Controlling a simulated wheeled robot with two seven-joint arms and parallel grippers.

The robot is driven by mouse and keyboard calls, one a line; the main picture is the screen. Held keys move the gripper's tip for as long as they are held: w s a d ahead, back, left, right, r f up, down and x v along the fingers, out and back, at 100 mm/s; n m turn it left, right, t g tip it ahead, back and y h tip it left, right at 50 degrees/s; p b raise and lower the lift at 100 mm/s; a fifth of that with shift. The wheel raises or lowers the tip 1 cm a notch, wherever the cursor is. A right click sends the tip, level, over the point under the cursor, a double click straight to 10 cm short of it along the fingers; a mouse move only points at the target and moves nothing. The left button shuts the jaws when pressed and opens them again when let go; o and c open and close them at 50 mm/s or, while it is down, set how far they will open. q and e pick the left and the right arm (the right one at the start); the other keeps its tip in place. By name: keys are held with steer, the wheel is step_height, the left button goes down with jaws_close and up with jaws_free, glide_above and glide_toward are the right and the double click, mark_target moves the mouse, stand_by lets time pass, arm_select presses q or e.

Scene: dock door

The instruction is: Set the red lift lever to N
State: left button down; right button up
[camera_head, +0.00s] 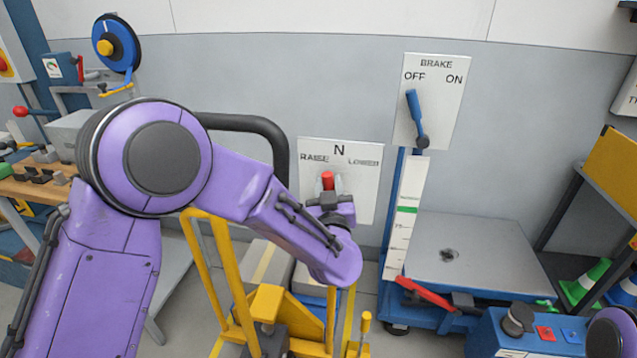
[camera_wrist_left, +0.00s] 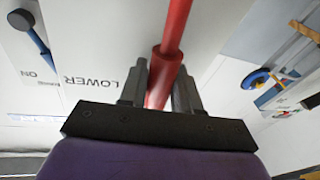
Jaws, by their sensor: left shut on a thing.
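The red lift lever (camera_head: 327,180) stands on a white panel (camera_head: 369,185) marked RAISE, N and LOWER. Its red tip points up, just below and slightly left of the N, on the RAISE side. My left gripper (camera_head: 335,199) is shut on the lever below its tip and hides its lower part and pivot. In the left wrist view the red lever (camera_wrist_left: 172,45) passes between the two grey fingers (camera_wrist_left: 160,88), with the word LOWER beside it. My right gripper is not in view.
A BRAKE panel (camera_head: 446,100) with a blue lever (camera_head: 414,106) tilted toward OFF is up to the right. Below stand a blue lift with a grey platform (camera_head: 490,250) and a yellow frame (camera_head: 201,260). A blue control box (camera_head: 535,343) sits at lower right.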

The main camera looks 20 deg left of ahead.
arm_select(q)
steer(key=shift+w+d+m+p, duration=0.1)
steer(key=shift+d+m+p, duration=0.2)
steer(key=shift+d+m, duration=0.55)
steer(key=shift+a, duration=0.1)
steer(key=c, duration=0.9)
jaws_free()
steer(key=b+v, duration=0.1)
steer(key=v, duration=0.9)
steer(key=shift+s+f, duration=0.2)
steer(key=shift+s, duration=0.05)
